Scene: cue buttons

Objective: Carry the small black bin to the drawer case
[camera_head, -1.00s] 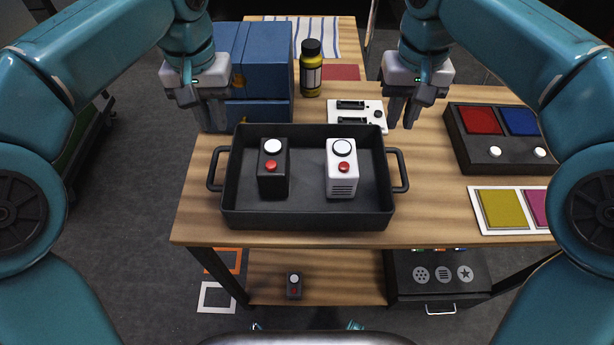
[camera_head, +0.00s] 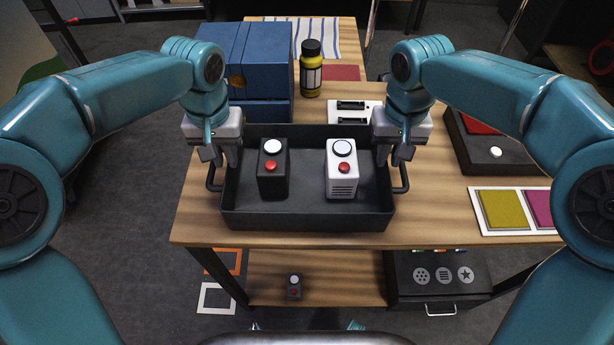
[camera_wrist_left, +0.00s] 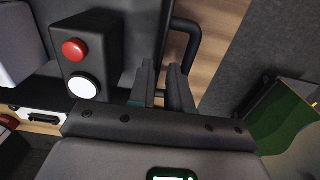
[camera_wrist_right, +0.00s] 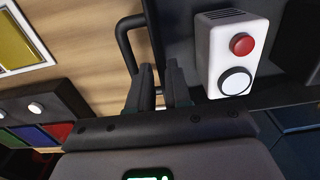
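The small black bin (camera_head: 307,217) stands on the wooden table and has a loop handle on each short side. In it stand a black box (camera_head: 273,178) and a white box (camera_head: 341,177), each with a white and a red button. My left gripper (camera_head: 222,160) is open at the bin's left handle (camera_wrist_left: 190,38). My right gripper (camera_head: 395,158) is open at the right handle (camera_wrist_right: 124,45). Both grippers appear empty; finger contact with the handles cannot be told. A dark case with a drawer handle and symbols (camera_head: 437,278) is under the table, right.
Blue boxes (camera_head: 260,60) and a yellow bottle (camera_head: 311,70) stand behind the bin. A white panel (camera_head: 345,110) is behind it too. A colour-pad board (camera_head: 500,208) and a dark button panel (camera_head: 480,150) lie right. A small dark button box (camera_head: 294,286) is on the lower shelf.

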